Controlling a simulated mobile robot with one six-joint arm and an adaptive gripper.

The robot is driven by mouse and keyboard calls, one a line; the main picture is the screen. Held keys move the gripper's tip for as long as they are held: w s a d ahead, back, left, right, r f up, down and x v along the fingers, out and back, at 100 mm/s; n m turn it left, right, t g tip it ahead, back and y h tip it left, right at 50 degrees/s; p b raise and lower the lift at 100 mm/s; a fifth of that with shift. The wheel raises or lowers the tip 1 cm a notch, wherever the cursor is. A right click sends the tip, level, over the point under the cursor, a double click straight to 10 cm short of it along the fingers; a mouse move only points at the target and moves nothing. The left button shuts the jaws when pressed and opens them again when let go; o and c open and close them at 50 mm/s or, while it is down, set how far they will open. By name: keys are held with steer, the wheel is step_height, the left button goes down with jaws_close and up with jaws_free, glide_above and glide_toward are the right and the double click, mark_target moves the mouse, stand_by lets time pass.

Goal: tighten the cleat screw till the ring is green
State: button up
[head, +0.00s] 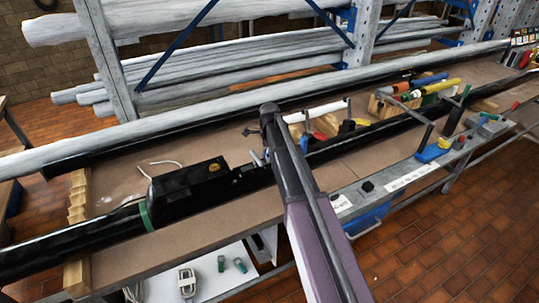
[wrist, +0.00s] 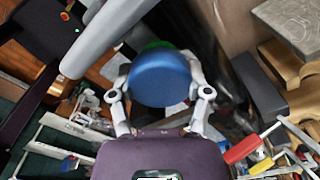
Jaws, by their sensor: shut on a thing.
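In the wrist view my gripper (wrist: 160,82) is shut on a blue round-topped knob or handle (wrist: 160,76), with one grey finger at each side. A strip of green (wrist: 157,45) shows just behind the blue top; I cannot tell whether it is the ring. The cleat screw itself is not visible under the blue part. In the head view my arm crosses the bench and hides most of the gripper. A long black mast (head: 95,240) lies along the bench, with a black box (head: 190,183) on it left of my arm.
Coloured tools stand in a wooden rack (head: 385,106) at the right. A grey rail (head: 375,192) with a blue tool (head: 432,153) runs along the bench front. Pale wrapped tubes (head: 215,75) fill the rack behind. The tiled floor (head: 450,225) at front right is open.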

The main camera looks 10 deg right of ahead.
steer(key=o, duration=1.2)
steer(key=shift+o, duration=0.2)
step_height(320, 180, up, 5)
steer(key=p, duration=0.5)
